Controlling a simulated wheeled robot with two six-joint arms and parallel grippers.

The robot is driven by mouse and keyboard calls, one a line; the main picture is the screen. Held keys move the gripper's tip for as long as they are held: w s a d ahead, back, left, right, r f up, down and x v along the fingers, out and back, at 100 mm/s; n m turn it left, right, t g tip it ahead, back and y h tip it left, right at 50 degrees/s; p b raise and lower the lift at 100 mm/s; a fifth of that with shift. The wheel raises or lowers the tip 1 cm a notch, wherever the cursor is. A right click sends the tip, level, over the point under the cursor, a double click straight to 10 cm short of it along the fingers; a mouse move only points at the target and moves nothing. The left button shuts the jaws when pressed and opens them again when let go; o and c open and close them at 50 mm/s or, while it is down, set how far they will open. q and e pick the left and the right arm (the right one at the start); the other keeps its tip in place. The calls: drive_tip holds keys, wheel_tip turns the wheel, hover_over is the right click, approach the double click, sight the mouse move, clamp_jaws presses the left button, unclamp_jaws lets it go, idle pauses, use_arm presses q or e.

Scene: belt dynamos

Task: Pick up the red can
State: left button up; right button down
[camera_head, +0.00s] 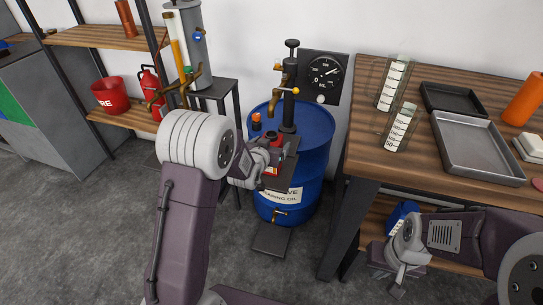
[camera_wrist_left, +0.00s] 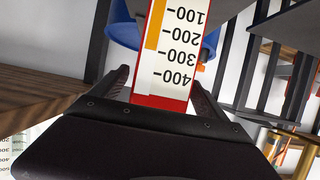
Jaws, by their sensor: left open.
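The red can (camera_wrist_left: 165,60) shows in the left wrist view as a white face with a number scale and a yellow bar, edged in red. In the head view only a small red part of the can (camera_head: 272,170) shows in front of the blue drum; my left gripper hides much of it. My left gripper (camera_head: 277,160) is open at the can. In the left wrist view its two fingers (camera_wrist_left: 162,88) stand on either side of the can's scale face; contact is unclear. My right gripper (camera_head: 396,277) is low at the right, away from the can, its fingers unclear.
The blue drum (camera_head: 312,135) carries a pump (camera_head: 290,85) and a tap. A gauge (camera_head: 323,77) hangs on the wall behind. A wooden table (camera_head: 390,165) at right holds graduated cylinders and a grey tray (camera_head: 478,148). A red bucket (camera_head: 110,95) stands on left shelving.

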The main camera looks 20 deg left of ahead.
use_arm(q)
drive_tip(key=shift+r, duration=0.15)
clamp_jaws()
